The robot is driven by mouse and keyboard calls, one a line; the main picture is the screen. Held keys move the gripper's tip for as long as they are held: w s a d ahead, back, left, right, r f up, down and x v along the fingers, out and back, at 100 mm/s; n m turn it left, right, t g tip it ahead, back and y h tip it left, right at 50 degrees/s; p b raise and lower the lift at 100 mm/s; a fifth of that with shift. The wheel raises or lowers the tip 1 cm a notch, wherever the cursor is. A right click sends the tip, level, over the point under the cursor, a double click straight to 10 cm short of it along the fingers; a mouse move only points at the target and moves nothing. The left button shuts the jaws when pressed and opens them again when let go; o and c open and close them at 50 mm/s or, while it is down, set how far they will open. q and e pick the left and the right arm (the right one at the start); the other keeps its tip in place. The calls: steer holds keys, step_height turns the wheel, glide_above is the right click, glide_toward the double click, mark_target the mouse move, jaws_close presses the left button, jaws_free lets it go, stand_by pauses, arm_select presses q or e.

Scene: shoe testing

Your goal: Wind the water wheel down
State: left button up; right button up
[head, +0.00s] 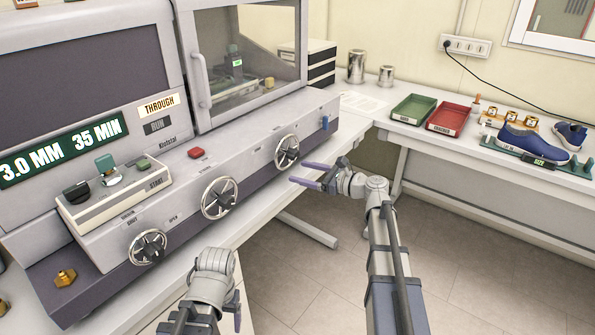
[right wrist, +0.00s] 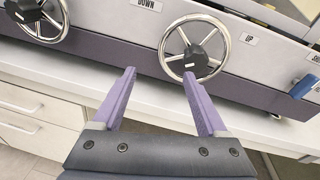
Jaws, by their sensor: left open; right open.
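Three silver handwheels with black hubs are in a row on the sloped front of the grey machine. The right-hand wheel (head: 287,151) sits between labels reading DOWN and UP in the right wrist view, where the wheel (right wrist: 195,48) is just ahead of my right gripper (right wrist: 160,73). The middle wheel (head: 220,198) and the left wheel (head: 148,247) are further left. My right gripper (head: 304,174) is open and empty, its purple fingers near the right-hand wheel, apart from it. My left gripper (head: 238,311) is low in front of the bench, partly hidden by its own wrist.
A red button (head: 196,153) and a blue lever (head: 325,122) are on the machine. Green tray (head: 413,108), red tray (head: 450,118) and blue shoe (head: 530,140) stand on the right-hand table. The floor between the benches is clear.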

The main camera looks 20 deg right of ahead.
mark_target(297, 156)
steer(key=w+d+r+m+t, duration=0.1)
steer(key=d+m+t, duration=0.15)
steer(key=d, duration=0.25)
steer(key=shift+m+g, duration=0.25)
steer(key=shift+x, duration=4.05)
steer(key=shift+r, duration=0.1)
steer(key=shift+c, duration=0.3)
jaws_close()
